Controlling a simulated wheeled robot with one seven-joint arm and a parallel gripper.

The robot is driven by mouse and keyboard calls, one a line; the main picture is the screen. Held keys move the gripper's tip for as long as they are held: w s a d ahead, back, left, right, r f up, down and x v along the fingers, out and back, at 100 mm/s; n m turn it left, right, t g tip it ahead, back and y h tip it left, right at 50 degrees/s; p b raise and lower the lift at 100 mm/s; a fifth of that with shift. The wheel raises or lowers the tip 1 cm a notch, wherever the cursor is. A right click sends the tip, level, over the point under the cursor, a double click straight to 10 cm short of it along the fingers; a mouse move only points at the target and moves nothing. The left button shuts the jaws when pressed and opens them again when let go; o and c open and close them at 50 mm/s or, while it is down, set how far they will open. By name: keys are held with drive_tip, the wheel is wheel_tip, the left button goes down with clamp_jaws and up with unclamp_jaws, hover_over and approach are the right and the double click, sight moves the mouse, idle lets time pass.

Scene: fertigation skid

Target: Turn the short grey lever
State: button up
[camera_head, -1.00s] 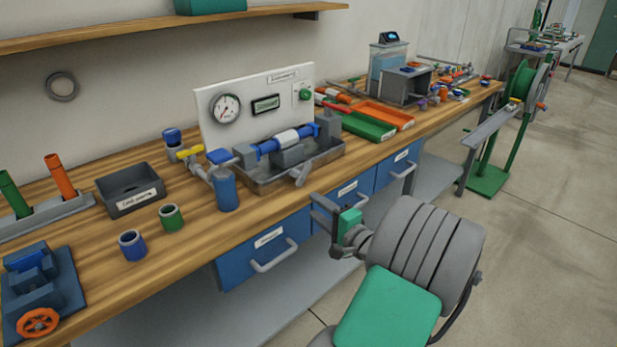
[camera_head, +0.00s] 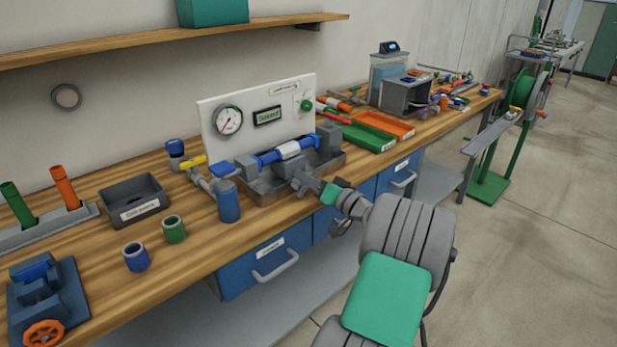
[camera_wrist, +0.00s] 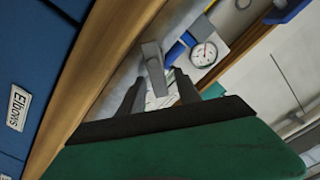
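The short grey lever (camera_head: 299,183) sticks out at the front of the metal tray (camera_head: 262,193) under the blue-and-white pipe piece (camera_head: 285,150). In the wrist view the grey lever (camera_wrist: 154,66) stands ahead of my fingertips, roughly in the gap between them. My gripper (camera_wrist: 162,84) has its two dark fingers apart, with nothing clearly held. In the head view my gripper (camera_head: 314,188) is right at the lever, and its fingers partly merge with it. I cannot tell whether they touch it.
A panel with a round gauge (camera_head: 228,121) stands behind the tray. A blue cup (camera_head: 228,203) and a yellow-handled valve (camera_head: 193,162) are to the left. Green (camera_head: 369,138) and orange (camera_head: 388,124) trays lie to the right. Blue drawers (camera_head: 265,268) are below the bench edge.

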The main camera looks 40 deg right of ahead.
clamp_jaws()
idle(0.5)
